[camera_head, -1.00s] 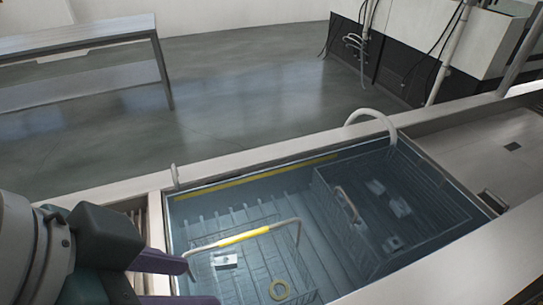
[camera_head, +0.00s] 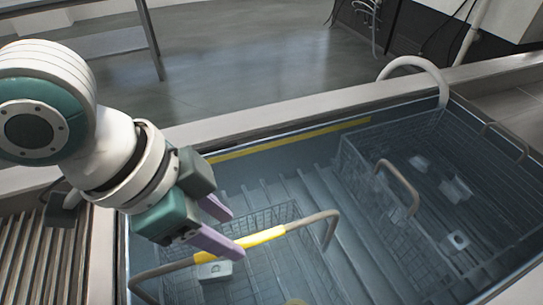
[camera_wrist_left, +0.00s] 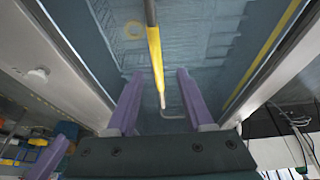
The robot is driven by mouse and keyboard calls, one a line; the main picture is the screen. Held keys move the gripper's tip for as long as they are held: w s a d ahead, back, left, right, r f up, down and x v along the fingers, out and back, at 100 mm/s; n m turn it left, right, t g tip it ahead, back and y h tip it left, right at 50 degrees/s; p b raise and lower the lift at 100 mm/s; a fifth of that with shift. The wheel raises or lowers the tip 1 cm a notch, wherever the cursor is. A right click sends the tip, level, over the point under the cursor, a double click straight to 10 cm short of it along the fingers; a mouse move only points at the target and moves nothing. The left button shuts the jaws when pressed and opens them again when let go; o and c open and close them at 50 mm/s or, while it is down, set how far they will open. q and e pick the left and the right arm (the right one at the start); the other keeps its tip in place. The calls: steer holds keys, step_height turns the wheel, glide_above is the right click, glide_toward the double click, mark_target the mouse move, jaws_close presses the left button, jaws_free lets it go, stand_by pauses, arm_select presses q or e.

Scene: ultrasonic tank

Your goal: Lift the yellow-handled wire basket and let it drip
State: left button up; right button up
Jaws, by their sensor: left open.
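The wire basket (camera_head: 285,215) sits in the liquid of the tank, on the left side. Its arched handle with a yellow grip (camera_head: 262,238) rises above the liquid. A small pale block (camera_head: 214,271) and a partly cut-off yellow ring (camera_head: 296,302) lie in it. My left gripper (camera_head: 237,234) is open, its purple fingers close to the left part of the yellow grip. In the left wrist view the yellow grip (camera_wrist_left: 155,52) lines up between the open fingers (camera_wrist_left: 160,75); contact cannot be told.
A second wire basket (camera_head: 350,160) with a brownish handle (camera_head: 398,188) and several pale parts stands at the tank's right. The tank's rim (camera_head: 290,115) runs behind, with a curved pipe (camera_head: 413,64). A slatted rack (camera_head: 40,255) lies left of the tank.

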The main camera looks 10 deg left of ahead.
mark_target(240, 242)
arm_select(q)
steer(key=x, duration=0.5)
steer(key=shift+s+d+f+b, duration=0.1)
steer(key=shift+s+f+b, duration=0.1)
steer(key=shift+b, duration=0.2)
steer(key=shift+c, duration=0.3)
jaws_close()
steer(key=shift+w+r, duration=0.1)
steer(key=shift+r, duration=0.05)
